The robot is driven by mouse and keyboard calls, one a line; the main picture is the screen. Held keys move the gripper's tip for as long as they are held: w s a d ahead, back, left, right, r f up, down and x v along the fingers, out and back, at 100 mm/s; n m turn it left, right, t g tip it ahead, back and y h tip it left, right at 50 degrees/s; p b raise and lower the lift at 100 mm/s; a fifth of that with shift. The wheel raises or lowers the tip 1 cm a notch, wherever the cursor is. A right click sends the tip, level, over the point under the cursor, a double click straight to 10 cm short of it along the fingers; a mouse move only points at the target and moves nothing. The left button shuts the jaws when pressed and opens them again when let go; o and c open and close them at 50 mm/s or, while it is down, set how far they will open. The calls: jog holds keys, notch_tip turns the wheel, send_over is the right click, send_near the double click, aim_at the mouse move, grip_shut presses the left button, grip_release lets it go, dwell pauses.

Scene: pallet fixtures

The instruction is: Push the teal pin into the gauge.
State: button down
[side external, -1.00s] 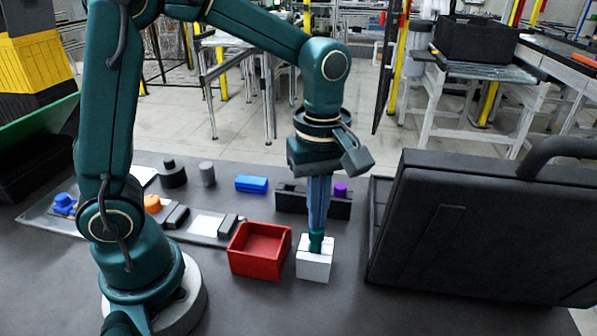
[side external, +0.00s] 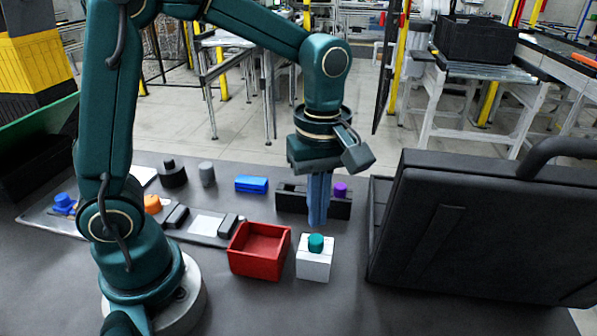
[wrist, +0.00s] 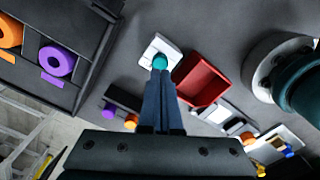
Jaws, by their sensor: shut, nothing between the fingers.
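The teal pin (side external: 316,242) stands upright in the top of the white block (side external: 314,266), which looks like the gauge. Only a short round stub of the pin shows above the block; how deep it sits is hidden. My gripper (side external: 317,225) is just above the pin, pointing down, with its fingers together and empty. A small gap seems to separate the fingertips from the pin. In the wrist view the teal pin (wrist: 160,61) shows just beyond the closed fingertips (wrist: 158,82), on the white block (wrist: 153,45).
A red open bin (side external: 259,250) stands close to the left of the white block. A black holder (side external: 292,199) with a purple pin (side external: 340,189) is behind. A large black case (side external: 470,230) stands to the right. A blue block (side external: 251,184) lies behind the bin.

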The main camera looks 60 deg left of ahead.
notch_tip(320, 180, up, 7)
dwell(0.7)
jog(key=shift+r, duration=0.1)
jog(key=c, duration=1.2)
grip_release()
jog(key=o, duration=0.6)
jog(key=shift+r+m, duration=0.3)
jog(key=shift+m, duration=0.1)
jog(key=o, duration=0.6)
notch_tip(320, 180, up, 3)
jog(key=m, duration=0.4)
jog(key=shift+a, duration=0.1)
jog(key=m, duration=0.1)
send_over(317, 238)
notch_tip(317, 238, down, 9)
jog(key=shift+s+a+f, duration=0.1)
jog(key=shift+a+f, duration=0.05)
